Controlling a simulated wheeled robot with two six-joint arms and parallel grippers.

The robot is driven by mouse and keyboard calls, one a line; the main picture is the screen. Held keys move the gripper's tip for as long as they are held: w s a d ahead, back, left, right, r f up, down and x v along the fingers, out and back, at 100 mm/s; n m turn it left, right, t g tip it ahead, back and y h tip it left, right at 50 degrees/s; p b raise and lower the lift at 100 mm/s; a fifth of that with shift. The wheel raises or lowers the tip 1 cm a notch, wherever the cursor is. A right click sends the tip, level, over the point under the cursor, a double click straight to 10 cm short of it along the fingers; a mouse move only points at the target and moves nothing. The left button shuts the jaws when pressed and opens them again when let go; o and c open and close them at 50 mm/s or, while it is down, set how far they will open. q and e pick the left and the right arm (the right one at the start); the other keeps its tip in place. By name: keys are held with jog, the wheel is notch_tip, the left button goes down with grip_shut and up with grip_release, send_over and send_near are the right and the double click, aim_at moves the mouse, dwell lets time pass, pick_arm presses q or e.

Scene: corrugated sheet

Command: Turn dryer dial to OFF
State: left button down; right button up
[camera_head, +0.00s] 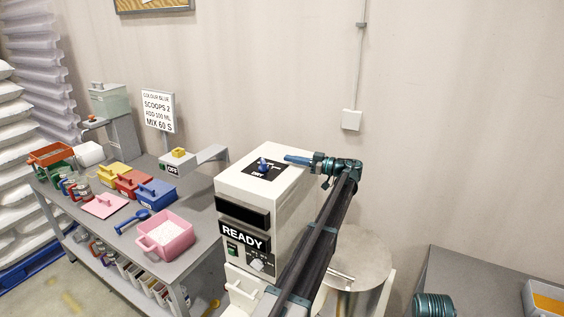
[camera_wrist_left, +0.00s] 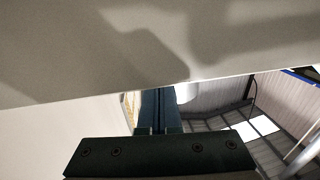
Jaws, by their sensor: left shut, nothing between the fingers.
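The dryer is a white box machine (camera_head: 282,192) with a READY sign on its front. On its top, a blue knob (camera_head: 264,164) sits on a black plate with white lettering too small to read surely. A small pale knob (camera_head: 257,265) with tiny marks is on the front panel below the sign. My left gripper (camera_head: 288,158) is shut and empty, its fingers pointing left just above the dryer top, beside the blue knob; I cannot tell whether they touch. In the left wrist view its closed fingers (camera_wrist_left: 158,110) lie beside a large pale surface. My right gripper is out of view.
A grey bench (camera_head: 205,205) at left holds a pink tub (camera_head: 165,234), coloured boxes and a blue scoop. My left arm crosses the dryer's right side. A round metal vessel (camera_head: 362,258) stands right of the dryer, and another grey table (camera_head: 470,275) stands at right.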

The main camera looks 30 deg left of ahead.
pick_arm(q)
jog(key=w+d, duration=0.4)
jog(key=w, duration=0.1)
jog(key=shift+w+d+f, duration=0.1)
jog(key=shift+w+d, duration=0.1)
jog(key=shift+d, duration=0.15)
